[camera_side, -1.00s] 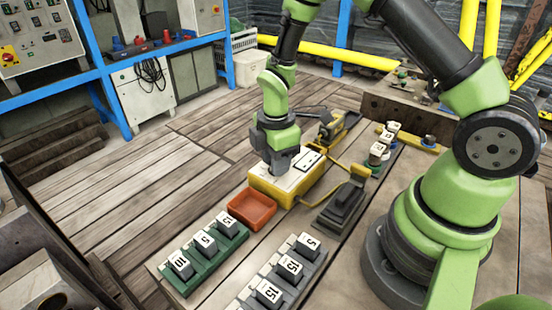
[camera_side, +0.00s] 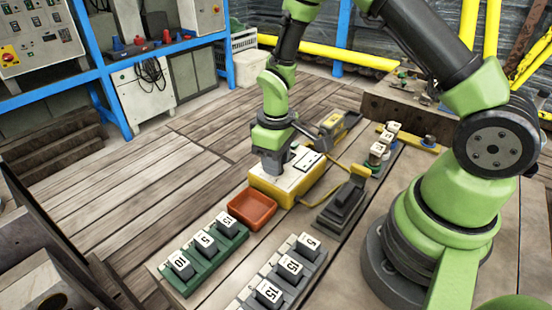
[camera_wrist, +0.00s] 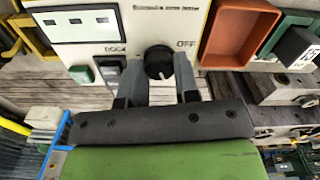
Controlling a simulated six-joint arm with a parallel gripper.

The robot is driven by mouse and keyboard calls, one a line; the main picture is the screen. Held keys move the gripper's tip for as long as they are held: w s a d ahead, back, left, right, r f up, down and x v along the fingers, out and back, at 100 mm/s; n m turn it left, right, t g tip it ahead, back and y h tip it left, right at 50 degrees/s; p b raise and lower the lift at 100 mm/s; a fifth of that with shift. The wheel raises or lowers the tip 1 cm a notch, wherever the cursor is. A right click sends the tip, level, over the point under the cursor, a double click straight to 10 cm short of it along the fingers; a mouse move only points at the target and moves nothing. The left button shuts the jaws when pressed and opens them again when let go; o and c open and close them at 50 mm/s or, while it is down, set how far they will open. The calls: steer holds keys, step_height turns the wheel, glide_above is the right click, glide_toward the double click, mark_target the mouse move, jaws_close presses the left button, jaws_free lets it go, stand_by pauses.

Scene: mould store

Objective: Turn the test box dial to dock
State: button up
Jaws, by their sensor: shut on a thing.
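The test box (camera_side: 267,192) is yellow with a white top and stands on the bench. In the wrist view its white face (camera_wrist: 130,18) carries a display, the words DOCK and OFF, and a black round dial (camera_wrist: 158,62). My gripper (camera_wrist: 159,68) points at this face with one finger on each side of the dial, shut on it. DOCK lies to the dial's left and OFF to its right; the exact pointer direction is hard to tell. In the side view my gripper (camera_side: 273,170) stands over the box's near left part and hides the dial.
An orange tray (camera_side: 232,214) sits close to the box. Green (camera_side: 190,283) and grey (camera_side: 310,268) racks hold numbered blocks nearby. A dark device with a yellow handle (camera_side: 357,178) stands to the right. A yellow cable (camera_side: 331,186) runs beside the box.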

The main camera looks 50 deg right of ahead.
steer(key=m, duration=1.4)
steer(key=shift+m, duration=0.3)
steer(key=m, duration=0.4)
steer(key=shift+m, duration=0.3)
steer(key=m, duration=0.4)
steer(key=shift+m, duration=0.4)
steer(key=o, duration=0.9)
steer(key=shift+o, duration=0.2)
